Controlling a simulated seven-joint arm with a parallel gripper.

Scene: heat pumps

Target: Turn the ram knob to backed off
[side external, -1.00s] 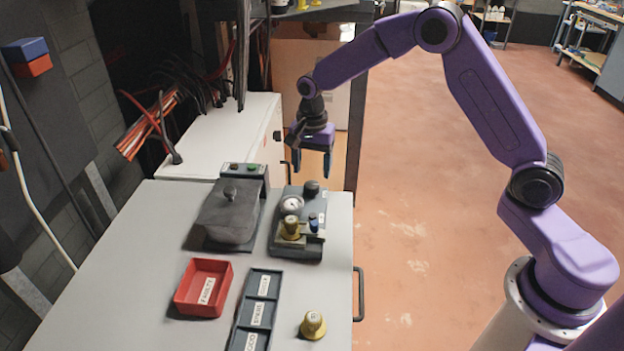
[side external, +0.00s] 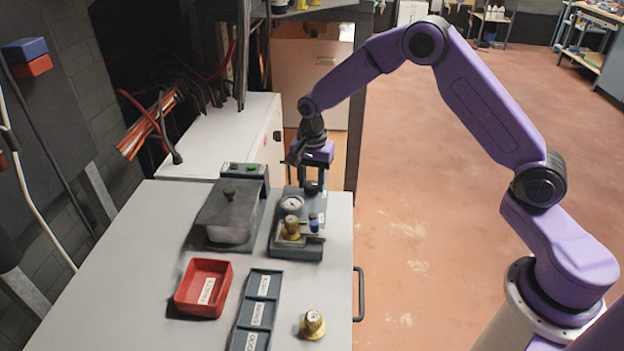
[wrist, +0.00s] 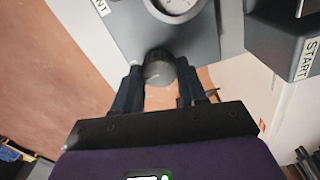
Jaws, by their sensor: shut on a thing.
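The ram knob (wrist: 158,68) is a round dark knob at the end of a grey fixture (wrist: 135,30). In the wrist view it sits between the two fingers of my gripper (wrist: 159,72), which are closed on its sides. In the side external view my gripper (side external: 312,186) points down over the far end of the fixture (side external: 284,240), with the knob (side external: 310,187) partly hidden by the fingers. A round white gauge (side external: 291,203) lies just in front of the knob. I cannot read any marking for the knob's position.
A dark lidded box (side external: 230,212) stands left of the fixture, with a button box (side external: 244,171) behind it. A red tray (side external: 203,288), a dark compartment tray (side external: 258,314) and a brass part (side external: 312,324) are nearer the camera. A brass part (side external: 291,227) sits on the fixture.

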